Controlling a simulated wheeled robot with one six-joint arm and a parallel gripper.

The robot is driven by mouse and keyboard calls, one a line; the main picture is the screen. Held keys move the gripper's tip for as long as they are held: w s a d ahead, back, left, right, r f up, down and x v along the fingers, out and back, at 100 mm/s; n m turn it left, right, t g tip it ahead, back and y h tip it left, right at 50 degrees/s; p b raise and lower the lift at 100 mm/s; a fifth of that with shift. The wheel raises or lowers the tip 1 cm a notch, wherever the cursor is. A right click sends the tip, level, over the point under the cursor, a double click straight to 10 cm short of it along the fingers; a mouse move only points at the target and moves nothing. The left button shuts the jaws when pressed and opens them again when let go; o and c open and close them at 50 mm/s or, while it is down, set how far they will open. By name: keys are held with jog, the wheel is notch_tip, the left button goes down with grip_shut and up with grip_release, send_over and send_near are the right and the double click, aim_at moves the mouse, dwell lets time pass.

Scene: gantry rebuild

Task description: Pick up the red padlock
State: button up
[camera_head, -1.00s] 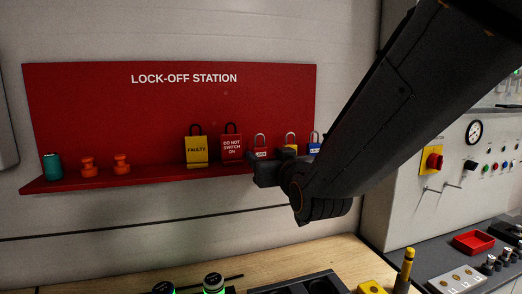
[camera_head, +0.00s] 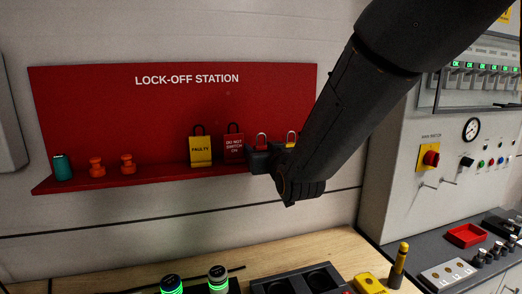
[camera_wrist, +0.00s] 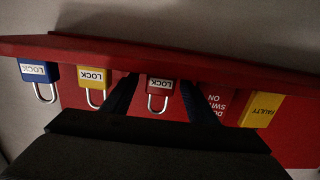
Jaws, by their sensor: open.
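The red padlock (camera_wrist: 160,85) with a silver shackle and a LOCK label appears upside down in the wrist view, at the shelf. My gripper (camera_wrist: 157,97) is open, with one dark finger on each side of the padlock and a gap to each. In the head view my gripper (camera_head: 257,160) is at the shelf and hides the padlock's body. Only the padlock's shackle (camera_head: 262,137) shows above it.
A yellow padlock (camera_wrist: 92,77) is close beside one finger, with a blue padlock (camera_wrist: 38,72) beyond. On the other side are a red DO NOT SWITCH ON tag (camera_head: 233,147) and a yellow FAULTY tag (camera_head: 200,151). The red shelf (camera_head: 130,178) also holds orange pieces and a teal cylinder.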

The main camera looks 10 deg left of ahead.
jog(key=c, duration=1.2)
notch_tip(320, 180, up, 28)
jog(key=b, duration=0.4)
